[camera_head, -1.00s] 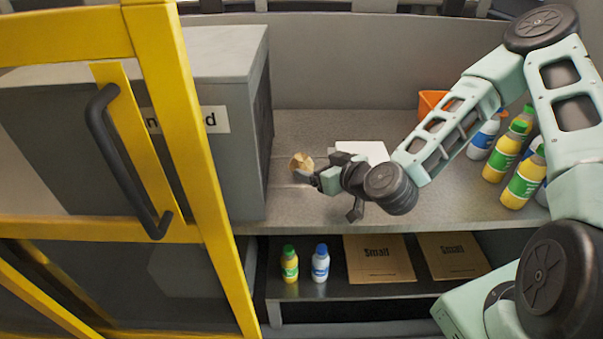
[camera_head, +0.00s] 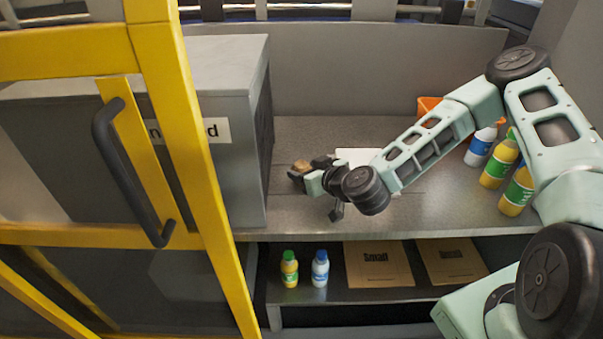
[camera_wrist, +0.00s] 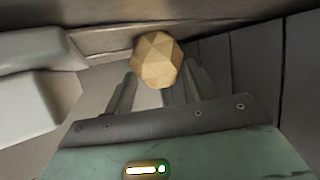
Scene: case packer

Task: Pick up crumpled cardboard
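The crumpled cardboard (camera_head: 302,166) is a small tan faceted ball on the grey work surface, beside the dark side of the grey box. My gripper (camera_head: 298,176) is low over the surface beside it, and its dark fingers partly hide the ball in the head view. In the wrist view, the cardboard (camera_wrist: 157,60) is at the fingertips of my gripper (camera_wrist: 163,80). The two fingers are spread apart, with the ball at the far end of the gap. I cannot tell whether they touch it.
The grey box (camera_head: 235,75) stands close on the left, behind a yellow door frame (camera_head: 200,180). White flat items (camera_head: 356,156) lie behind my gripper. Several bottles (camera_head: 496,165) and an orange bin (camera_head: 428,105) stand to the right. A lower shelf holds bottles and flat cardboard (camera_head: 378,278).

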